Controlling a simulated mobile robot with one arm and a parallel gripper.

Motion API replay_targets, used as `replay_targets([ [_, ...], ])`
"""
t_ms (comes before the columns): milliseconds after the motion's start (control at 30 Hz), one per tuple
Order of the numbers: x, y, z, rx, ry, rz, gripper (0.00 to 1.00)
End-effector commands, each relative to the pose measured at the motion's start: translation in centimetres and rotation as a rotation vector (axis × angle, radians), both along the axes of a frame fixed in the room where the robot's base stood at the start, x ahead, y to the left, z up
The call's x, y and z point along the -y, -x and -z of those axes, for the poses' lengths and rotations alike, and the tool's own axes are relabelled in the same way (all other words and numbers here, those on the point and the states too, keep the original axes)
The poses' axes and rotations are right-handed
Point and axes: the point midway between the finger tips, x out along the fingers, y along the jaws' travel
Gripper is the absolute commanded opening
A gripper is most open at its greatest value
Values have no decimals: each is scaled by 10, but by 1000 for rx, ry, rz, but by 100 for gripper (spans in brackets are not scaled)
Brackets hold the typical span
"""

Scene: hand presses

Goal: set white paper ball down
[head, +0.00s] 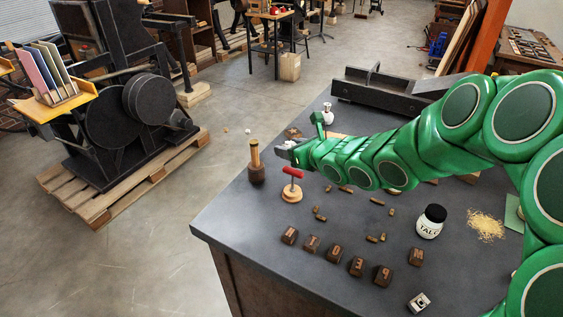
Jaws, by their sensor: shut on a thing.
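My gripper (281,148) is at the end of my green arm, above the far left part of the dark table (235,210). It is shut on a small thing. A whitish patch shows at the jaws, in keeping with the white paper ball, but the jaws hide most of it and it is too small to make out clearly.
Several dark letter blocks (336,254), a talc jar (431,221) and a sawdust-like pile (486,225) are on the table. The table's front left corner is clear. A press (125,110) stands on a pallet at left.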

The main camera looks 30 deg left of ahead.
Motion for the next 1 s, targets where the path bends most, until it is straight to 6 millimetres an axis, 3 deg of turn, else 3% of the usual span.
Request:
replay_targets([
  [833, -58, -70, 40, 3, -1, 3, 23],
  [1000, -66, -80, 57, 1, -1, 3, 23],
])
